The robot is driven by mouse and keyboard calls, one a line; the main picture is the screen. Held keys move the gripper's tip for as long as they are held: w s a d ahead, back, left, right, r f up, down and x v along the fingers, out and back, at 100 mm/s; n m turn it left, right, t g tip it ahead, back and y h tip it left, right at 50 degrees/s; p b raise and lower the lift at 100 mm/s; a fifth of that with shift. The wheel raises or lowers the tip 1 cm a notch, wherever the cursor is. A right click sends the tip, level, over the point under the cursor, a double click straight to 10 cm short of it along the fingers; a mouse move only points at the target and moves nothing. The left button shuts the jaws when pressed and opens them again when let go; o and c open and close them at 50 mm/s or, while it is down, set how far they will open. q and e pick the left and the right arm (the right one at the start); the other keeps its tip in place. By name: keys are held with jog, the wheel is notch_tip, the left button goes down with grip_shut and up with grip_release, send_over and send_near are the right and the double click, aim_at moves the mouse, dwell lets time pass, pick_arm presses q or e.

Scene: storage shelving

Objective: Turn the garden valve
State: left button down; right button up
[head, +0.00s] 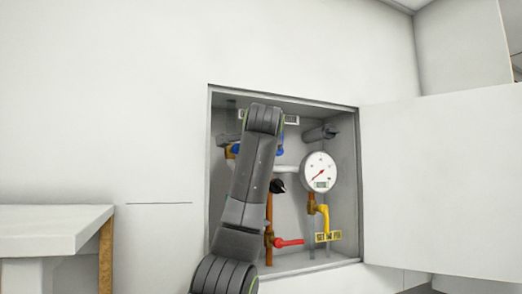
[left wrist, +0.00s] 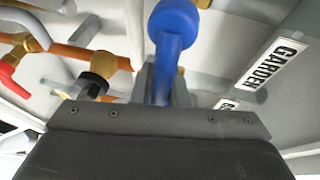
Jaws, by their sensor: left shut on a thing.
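The blue valve handle (left wrist: 174,35) is large in the left wrist view, with a rounded end and a stem running down between my fingers. A white label reading GARDEN (left wrist: 274,62) is on the cabinet wall to its right. My left gripper (left wrist: 163,88) is shut on the blue handle's stem. In the head view my left arm reaches into the open wall cabinet and hides the gripper. Parts of the blue handle (head: 279,149) show beside the arm. My right gripper is in neither view.
A round gauge (head: 319,172), a yellow handle (head: 325,217) and a red handle (head: 290,242) sit nearby in the cabinet (head: 358,180). The open door (head: 440,180) spreads to the right. A white table (head: 50,222) stands at the left.

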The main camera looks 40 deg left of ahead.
pick_arm(q)
jog(key=shift+f, duration=0.1)
dwell(0.3)
jog(key=c, duration=1.4)
grip_release()
jog(key=shift+c, duration=0.2)
jog(key=b+v, duration=0.7)
jog(key=v, duration=1)
jog(key=shift+d+b, duration=0.2)
jog(key=shift+b, duration=0.15)
jog(key=shift+s, duration=0.1)
